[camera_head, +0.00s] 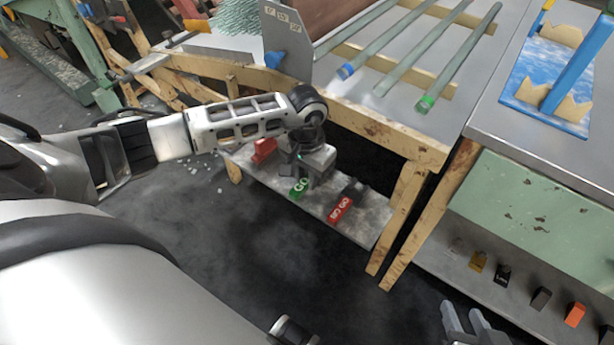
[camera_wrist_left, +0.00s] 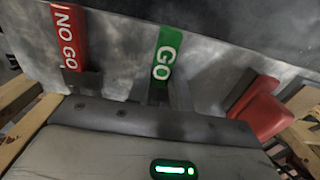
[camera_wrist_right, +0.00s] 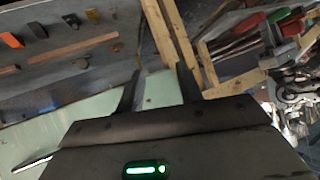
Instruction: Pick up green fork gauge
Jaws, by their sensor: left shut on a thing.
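The green fork gauge (camera_head: 299,188), marked GO, is at the low grey shelf under the workbench. In the left wrist view its green end (camera_wrist_left: 166,52) stands out beyond the fingers. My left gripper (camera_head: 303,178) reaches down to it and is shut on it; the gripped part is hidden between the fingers. I cannot tell whether the gauge still touches the shelf. My right gripper (camera_head: 468,318) is at the lower right of the head view, its fingers apart, with nothing between them in the right wrist view (camera_wrist_right: 158,88).
A red NO GO gauge (camera_head: 340,208) lies right of the green one. A red piece (camera_head: 263,150) lies left of it. The bench's wooden front rail (camera_head: 375,125) runs above the shelf (camera_head: 365,228). Glass tubes (camera_head: 385,35) lie on the bench top.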

